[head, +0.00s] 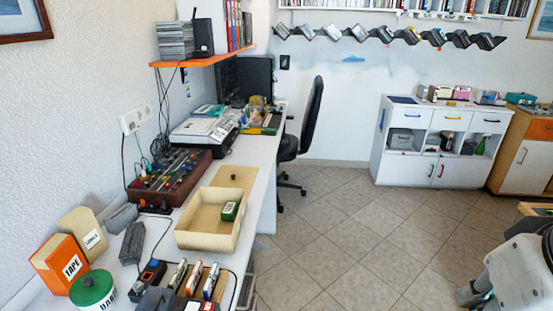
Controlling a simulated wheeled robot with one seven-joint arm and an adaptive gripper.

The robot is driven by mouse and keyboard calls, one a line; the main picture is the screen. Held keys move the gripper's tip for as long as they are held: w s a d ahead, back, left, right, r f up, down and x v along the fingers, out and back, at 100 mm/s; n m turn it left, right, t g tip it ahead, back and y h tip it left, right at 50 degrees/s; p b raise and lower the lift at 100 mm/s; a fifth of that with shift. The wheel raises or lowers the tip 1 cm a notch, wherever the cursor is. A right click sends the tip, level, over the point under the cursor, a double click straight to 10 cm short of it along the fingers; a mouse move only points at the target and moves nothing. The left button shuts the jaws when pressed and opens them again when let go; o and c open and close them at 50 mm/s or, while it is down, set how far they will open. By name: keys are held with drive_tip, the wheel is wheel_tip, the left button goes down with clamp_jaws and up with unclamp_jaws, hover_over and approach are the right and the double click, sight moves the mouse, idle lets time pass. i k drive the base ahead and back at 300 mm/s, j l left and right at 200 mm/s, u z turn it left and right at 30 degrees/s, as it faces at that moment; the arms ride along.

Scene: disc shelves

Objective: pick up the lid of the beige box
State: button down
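An open beige box (183,240) stands on the white desk in the head view, with a small green box (230,211) inside at its right. A flat tan panel with a small dark mark (236,178), which looks like the lid, lies on the desk just behind the box. I cannot tell whether the two touch. My white and grey arm is at the lower right, far from the desk. The part that looks like my gripper (474,293) is small and partly cut off there, and its fingers are not clear.
A mixer-like panel with knobs (170,177) stands left of the box. An orange TAPE box (60,265), a beige labelled box (83,235) and a green tin (93,290) stand at the front left. Small devices crowd the desk's front. Tiled floor (340,230) is open between desk and arm.

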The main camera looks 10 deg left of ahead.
sight(233, 177)
drive_tip(key=i+l, duration=0.1)
drive_tip(key=i, duration=0.45)
drive_tip(key=i+l+u, duration=0.1)
drive_tip(key=i, duration=0.45)
drive_tip(key=i+l, duration=0.2)
drive_tip(key=i, duration=0.3)
drive_tip(key=i+l, duration=0.15)
drive_tip(key=i, duration=0.4)
drive_tip(key=i+l+u, duration=0.1)
drive_tip(key=i, duration=0.45)
drive_tip(key=i+u, duration=0.1)
drive_tip(key=u, duration=1.5)
